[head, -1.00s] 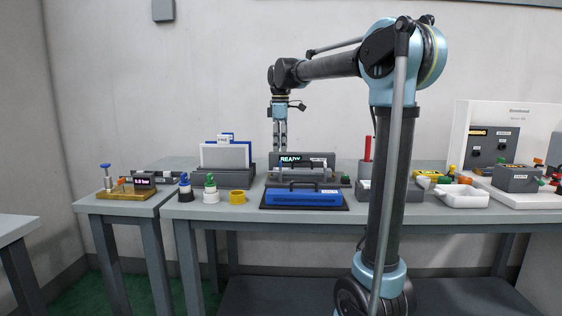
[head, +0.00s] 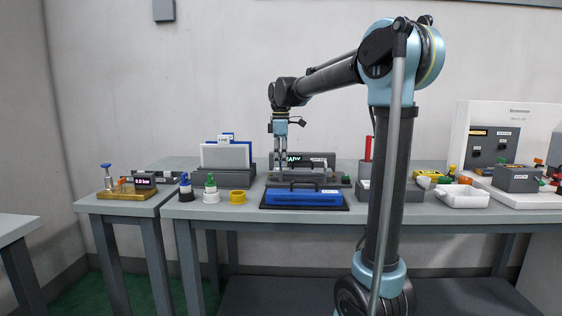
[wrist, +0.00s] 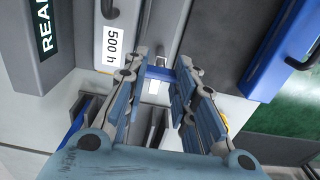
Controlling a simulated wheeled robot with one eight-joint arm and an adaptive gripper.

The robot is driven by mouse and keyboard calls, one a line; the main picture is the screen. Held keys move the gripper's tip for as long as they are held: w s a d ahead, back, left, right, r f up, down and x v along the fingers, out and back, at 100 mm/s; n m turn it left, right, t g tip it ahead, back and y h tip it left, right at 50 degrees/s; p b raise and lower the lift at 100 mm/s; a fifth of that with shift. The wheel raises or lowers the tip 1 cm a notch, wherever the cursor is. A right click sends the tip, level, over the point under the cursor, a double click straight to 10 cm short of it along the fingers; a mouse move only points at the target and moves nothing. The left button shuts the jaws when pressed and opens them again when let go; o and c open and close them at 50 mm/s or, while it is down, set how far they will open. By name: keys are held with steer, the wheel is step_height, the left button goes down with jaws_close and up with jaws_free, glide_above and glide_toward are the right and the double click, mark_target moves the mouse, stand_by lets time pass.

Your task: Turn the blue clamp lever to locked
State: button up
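My gripper (head: 281,176) points straight down in the head view, in front of the unit with the READY display (head: 304,158). In the wrist view my gripper (wrist: 160,62) has its two fingers apart. A blue bar (wrist: 160,73), which looks like the clamp lever, lies between the fingertips, with a pale piece beside it. I cannot tell whether the fingers touch it. The lever is not clear in the head view, where the fingers and the blue case in front crowd that spot. The READY unit (wrist: 42,40) and a white "500 h" label (wrist: 111,45) show in the wrist view.
A blue case (head: 303,196) with a dark handle stands in front of the READY unit, close to my gripper; it also shows in the wrist view (wrist: 268,60).

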jaws_close()
steer(key=m, duration=0.4)
steer(key=shift+m, duration=0.4)
steer(key=m, duration=0.4)
steer(key=shift+m, duration=0.3)
steer(key=m, duration=0.4)
steer(key=shift+w+m, duration=0.1)
steer(key=shift+m, duration=2.2)
steer(key=shift+r, duration=0.1)
steer(key=shift+o, duration=1.8)
jaws_free()
